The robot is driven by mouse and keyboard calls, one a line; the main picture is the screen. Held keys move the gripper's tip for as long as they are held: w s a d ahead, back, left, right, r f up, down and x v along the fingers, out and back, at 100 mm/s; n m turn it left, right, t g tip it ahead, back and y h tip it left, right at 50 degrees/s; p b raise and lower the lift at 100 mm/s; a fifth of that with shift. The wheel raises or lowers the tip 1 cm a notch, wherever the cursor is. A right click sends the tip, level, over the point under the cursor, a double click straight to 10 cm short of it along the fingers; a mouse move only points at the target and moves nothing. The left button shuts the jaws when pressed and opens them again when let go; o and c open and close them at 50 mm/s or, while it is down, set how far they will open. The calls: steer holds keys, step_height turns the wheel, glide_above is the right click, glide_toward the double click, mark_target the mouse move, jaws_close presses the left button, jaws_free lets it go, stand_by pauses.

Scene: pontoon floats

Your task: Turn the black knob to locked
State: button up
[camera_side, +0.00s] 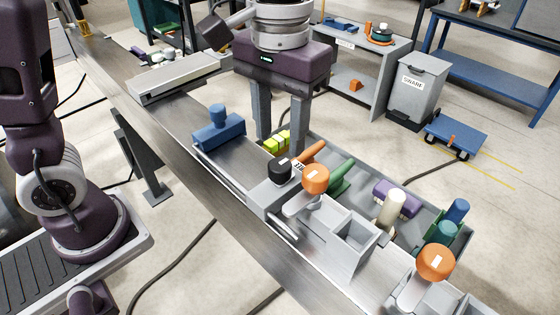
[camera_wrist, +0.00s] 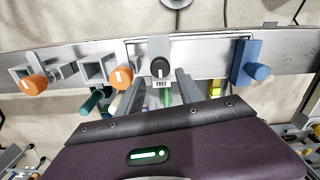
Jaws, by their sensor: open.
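The black knob (camera_side: 279,169) stands on a grey block on the metal beam in the side view. It also shows in the wrist view (camera_wrist: 159,67), between the two fingers. A white mark on the knob faces a small label reading FREE (camera_wrist: 162,84). My gripper (camera_side: 281,146) is open and empty, pointing down, with its fingers above and behind the knob in the side view. In the wrist view my gripper's fingers (camera_wrist: 160,82) lie one on each side of the knob's lower part. I cannot see any contact with it.
A blue block with a handle (camera_side: 219,132) sits on the beam to the left. An orange knob (camera_side: 316,180) is close on the right, and another orange knob (camera_side: 436,263) is farther along. A grey tray (camera_side: 405,231) behind holds several coloured parts.

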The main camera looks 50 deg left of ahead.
mark_target(280, 164)
step_height(280, 164, down, 7)
steer(key=shift+r, duration=0.1)
jaws_close()
